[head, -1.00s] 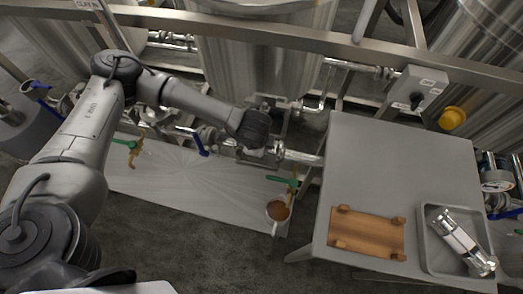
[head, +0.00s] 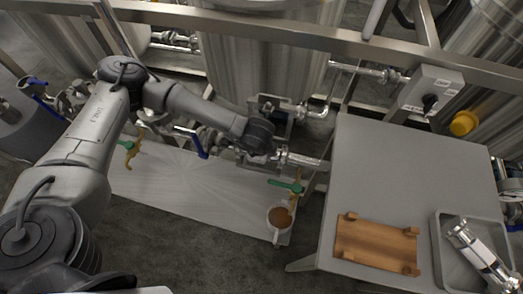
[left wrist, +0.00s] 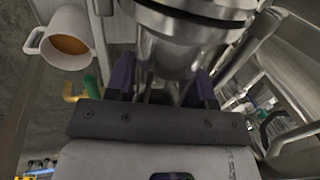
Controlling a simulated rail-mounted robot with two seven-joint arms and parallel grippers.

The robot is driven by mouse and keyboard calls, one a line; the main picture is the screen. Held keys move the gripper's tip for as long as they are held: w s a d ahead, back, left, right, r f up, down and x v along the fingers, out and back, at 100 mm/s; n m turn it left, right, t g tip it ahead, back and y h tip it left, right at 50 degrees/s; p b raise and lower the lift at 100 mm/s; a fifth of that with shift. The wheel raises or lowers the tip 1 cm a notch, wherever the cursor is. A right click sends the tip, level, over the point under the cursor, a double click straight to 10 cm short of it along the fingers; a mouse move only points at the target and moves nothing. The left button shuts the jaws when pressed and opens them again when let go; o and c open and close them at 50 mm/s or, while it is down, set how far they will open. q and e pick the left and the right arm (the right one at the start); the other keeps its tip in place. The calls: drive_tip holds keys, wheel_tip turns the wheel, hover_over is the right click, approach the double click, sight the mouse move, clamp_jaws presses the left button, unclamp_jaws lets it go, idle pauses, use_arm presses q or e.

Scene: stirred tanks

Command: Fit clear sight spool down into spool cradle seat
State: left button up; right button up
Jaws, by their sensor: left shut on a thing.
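A spool with shiny metal ends and a pale middle (head: 478,254) lies tilted in a grey tray at the right. A wooden cradle (head: 375,244) with raised corner blocks is empty on the table, left of the tray. My left gripper (head: 277,157) is at the pipework below the middle tank, well left of the cradle. In the left wrist view its dark fingers (left wrist: 164,86) are shut on a shiny cylindrical fitting (left wrist: 178,50) with a flanged rim. Whether this fitting is clear I cannot tell. My right gripper is not in view.
The grey table (head: 410,170) is clear behind the cradle. A white cup of brown liquid (head: 280,218) stands near the green-handled valve (head: 286,187). A metal rail (head: 300,40) crosses above the pipework. A grey switch box (head: 431,92) is behind the table.

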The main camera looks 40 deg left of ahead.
use_arm(q)
drive_tip(key=shift+f, duration=0.15)
drive_tip(key=o, duration=1.3)
drive_tip(key=shift+r, duration=0.55)
drive_tip(key=shift+p+v, duration=2.3)
drive_tip(key=shift+v, duration=3.35)
drive_tip(key=shift+s, duration=0.1)
